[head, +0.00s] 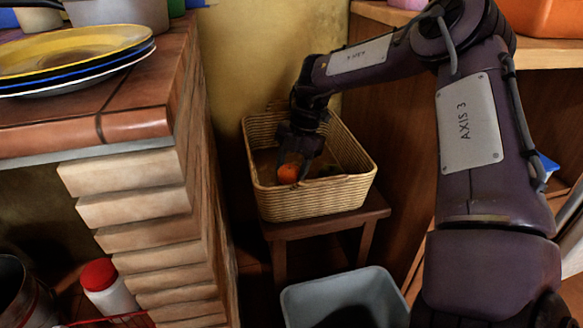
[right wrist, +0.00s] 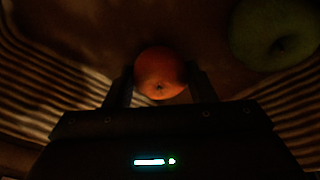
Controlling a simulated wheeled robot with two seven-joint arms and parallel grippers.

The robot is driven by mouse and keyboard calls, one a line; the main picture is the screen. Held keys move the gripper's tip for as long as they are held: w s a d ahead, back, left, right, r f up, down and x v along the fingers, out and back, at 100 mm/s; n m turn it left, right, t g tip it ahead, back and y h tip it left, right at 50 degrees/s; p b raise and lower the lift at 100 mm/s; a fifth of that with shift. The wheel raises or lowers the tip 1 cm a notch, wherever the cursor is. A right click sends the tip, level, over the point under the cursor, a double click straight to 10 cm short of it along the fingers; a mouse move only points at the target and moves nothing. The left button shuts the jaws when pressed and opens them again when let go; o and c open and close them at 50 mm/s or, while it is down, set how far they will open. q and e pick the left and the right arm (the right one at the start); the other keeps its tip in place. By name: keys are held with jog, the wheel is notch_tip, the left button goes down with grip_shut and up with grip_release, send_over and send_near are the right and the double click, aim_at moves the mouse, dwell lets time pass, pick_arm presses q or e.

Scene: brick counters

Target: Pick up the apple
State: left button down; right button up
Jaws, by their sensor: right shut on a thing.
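A round orange-red fruit (head: 289,174) is inside the wicker basket (head: 318,199), near its front left; I cannot tell its kind for sure. My right gripper (head: 293,163) reaches down into the basket from above and is shut on this fruit. In the right wrist view the fruit (right wrist: 160,73) sits between the two fingers, with a small dark dimple facing the camera. A green apple-like fruit (right wrist: 272,32) lies apart from it in the basket, at the upper right of that view. My left gripper is not in view.
The basket stands on a small wooden stool (head: 330,223). A grey bin (head: 345,290) is on the floor in front. A brick counter with stacked plates (head: 75,50) rises on the left, and wooden shelving (head: 390,125) stands on the right. The basket walls surround the gripper closely.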

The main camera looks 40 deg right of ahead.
jog(key=o, duration=1)
jog(key=shift+f, duration=0.1)
